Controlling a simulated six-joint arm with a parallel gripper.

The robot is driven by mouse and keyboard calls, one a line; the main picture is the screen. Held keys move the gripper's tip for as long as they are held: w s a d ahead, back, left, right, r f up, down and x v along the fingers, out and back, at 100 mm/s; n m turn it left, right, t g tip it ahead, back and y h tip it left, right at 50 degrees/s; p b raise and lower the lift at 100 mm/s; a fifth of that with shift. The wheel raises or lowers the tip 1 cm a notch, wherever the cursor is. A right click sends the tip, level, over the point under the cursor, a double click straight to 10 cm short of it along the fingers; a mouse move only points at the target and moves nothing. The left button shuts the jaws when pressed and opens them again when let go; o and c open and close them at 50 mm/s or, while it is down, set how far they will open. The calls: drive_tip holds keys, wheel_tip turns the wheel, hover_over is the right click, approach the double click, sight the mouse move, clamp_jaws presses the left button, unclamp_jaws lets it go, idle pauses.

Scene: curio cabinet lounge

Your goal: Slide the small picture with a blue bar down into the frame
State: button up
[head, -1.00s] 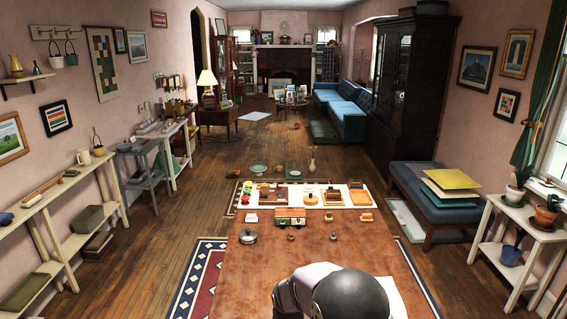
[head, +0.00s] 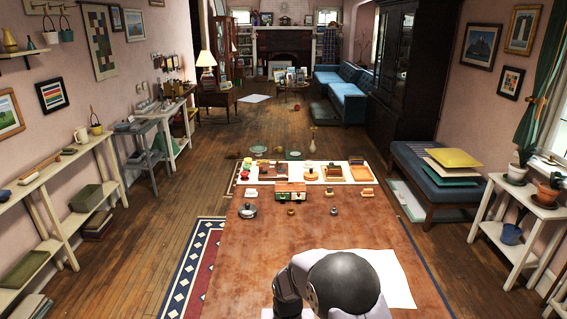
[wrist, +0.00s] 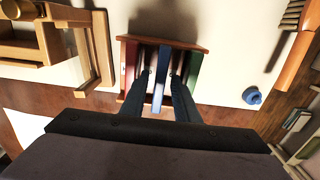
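In the wrist view, a small wooden rack (wrist: 192,45) holds upright coloured pieces on a pale surface. A red one (wrist: 132,65) is on the left and a green one (wrist: 193,70) on the right. The blue bar (wrist: 159,75) of the small picture stands between them, seen from above; its face is hidden. My gripper (wrist: 161,73) reaches down with one dark finger on each side of the blue bar, with visible gaps. To the left is a light wooden upright frame (wrist: 103,45). In the head view my arm hides the gripper.
A larger wooden piece with a brass-coloured knob (wrist: 20,8) stands at the far left. A small blue object (wrist: 252,96) and an orange-handled brush (wrist: 298,50) lie to the right. In the head view, a tray of small items (head: 330,180) is at the table's far end.

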clamp_jaws()
drive_tip(key=shift+r, duration=0.15)
drive_tip(key=shift+r+p, duration=3.35)
drive_tip(key=shift+r, duration=0.8)
